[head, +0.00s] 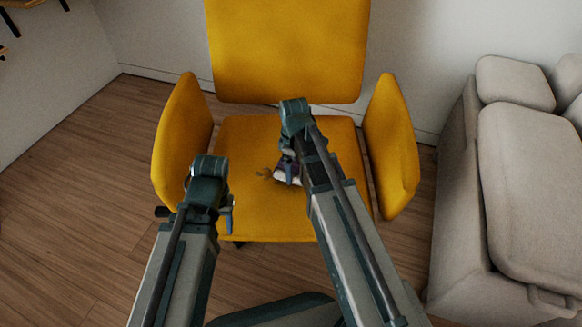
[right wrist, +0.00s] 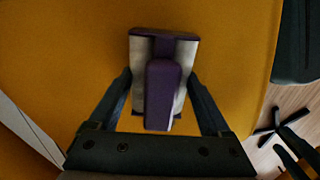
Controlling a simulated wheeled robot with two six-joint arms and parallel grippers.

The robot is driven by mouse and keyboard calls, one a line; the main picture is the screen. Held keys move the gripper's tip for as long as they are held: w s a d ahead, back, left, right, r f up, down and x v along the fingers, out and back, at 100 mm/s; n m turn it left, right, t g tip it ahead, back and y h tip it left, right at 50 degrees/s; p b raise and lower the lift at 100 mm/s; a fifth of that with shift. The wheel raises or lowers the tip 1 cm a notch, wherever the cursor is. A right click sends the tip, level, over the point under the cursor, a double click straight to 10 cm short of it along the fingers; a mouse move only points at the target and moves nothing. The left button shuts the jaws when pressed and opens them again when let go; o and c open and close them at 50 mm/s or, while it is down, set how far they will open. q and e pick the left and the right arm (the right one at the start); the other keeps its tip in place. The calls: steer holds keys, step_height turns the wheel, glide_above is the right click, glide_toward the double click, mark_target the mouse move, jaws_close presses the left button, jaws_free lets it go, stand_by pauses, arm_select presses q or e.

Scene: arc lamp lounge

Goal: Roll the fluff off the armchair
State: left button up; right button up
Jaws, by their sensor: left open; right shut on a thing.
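The yellow armchair (head: 287,50) faces me, its seat (head: 262,222) between two armrests. A small dark patch of fluff (head: 264,174) lies on the seat, left of my right gripper. My right gripper (head: 289,177) is over the middle of the seat, shut on a lint roller with a white roll and purple handle (head: 285,182). In the right wrist view the purple handle (right wrist: 163,90) sits between the fingers, with the pale roll partly hidden behind it. I cannot tell whether the roll touches the seat. My left gripper (head: 228,213) is open and empty near the seat's front left.
A grey sofa (head: 535,190) stands to the right of the armchair. The armrests (head: 182,130) rise on both sides of the seat. Wooden floor (head: 70,200) is clear on the left. A white wall (head: 155,40) is behind the chair.

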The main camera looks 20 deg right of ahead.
mark_target(281, 165)
steer(key=shift+s+d+f, duration=0.1)
steer(key=shift+s+d, duration=0.5)
steer(key=shift+d, duration=0.15)
steer(key=shift+s+d+f, duration=0.1)
steer(key=shift+s+d, duration=0.45)
steer(key=shift+d, duration=0.2)
steer(key=shift+r, duration=0.15)
steer(key=shift+w+a, duration=0.1)
steer(key=shift+w+a, duration=0.55)
steer(key=shift+a, duration=0.2)
steer(key=shift+w+a, duration=0.55)
steer(key=shift+a, duration=0.2)
steer(key=shift+w+a, duration=0.1)
steer(key=shift+w+a, duration=0.55)
steer(key=shift+a, duration=0.2)
steer(key=shift+w+a, duration=0.5)
steer(key=shift+a, duration=0.2)
